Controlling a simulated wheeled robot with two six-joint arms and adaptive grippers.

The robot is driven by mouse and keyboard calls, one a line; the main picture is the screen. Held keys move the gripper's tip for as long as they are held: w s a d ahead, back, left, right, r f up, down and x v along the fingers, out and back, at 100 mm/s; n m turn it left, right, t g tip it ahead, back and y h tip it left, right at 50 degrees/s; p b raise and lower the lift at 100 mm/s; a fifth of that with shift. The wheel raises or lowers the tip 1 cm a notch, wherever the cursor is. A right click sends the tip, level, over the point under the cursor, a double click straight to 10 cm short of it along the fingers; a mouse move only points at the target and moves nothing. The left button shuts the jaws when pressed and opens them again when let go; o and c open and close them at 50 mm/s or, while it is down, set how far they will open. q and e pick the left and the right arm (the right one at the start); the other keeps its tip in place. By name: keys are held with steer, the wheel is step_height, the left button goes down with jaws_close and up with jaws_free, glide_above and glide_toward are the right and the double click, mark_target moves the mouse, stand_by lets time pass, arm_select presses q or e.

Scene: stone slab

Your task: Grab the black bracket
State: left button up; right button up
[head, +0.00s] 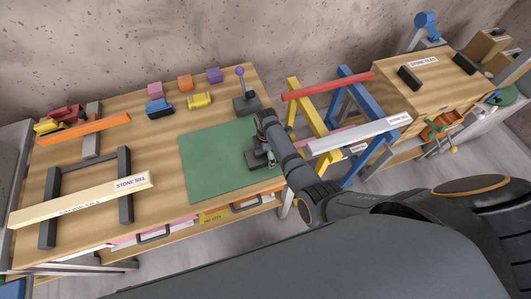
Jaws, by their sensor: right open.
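My right arm reaches in from the lower right, and its gripper (268,160) points down over the right part of the green mat (215,165). The gripper is open. Dark shapes crowd together at its fingers, and I cannot tell whether the black bracket is among them. A black block with a purple-knobbed lever (246,104) stands just behind the mat, beyond my wrist. Two dark pieces (410,78) (465,63) sit on the wooden cabinet at the right. My left gripper is not in view.
A pale stone sill (85,198) lies across a dark frame (126,185) at the left. Coloured blocks (185,82) and small toy-like vehicles (199,100) stand along the back. Blue and yellow trestles (307,107) stand right of the bench. The left mat is clear.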

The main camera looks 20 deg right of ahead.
steer(key=c, duration=1.2)
steer(key=shift+r, duration=0.1)
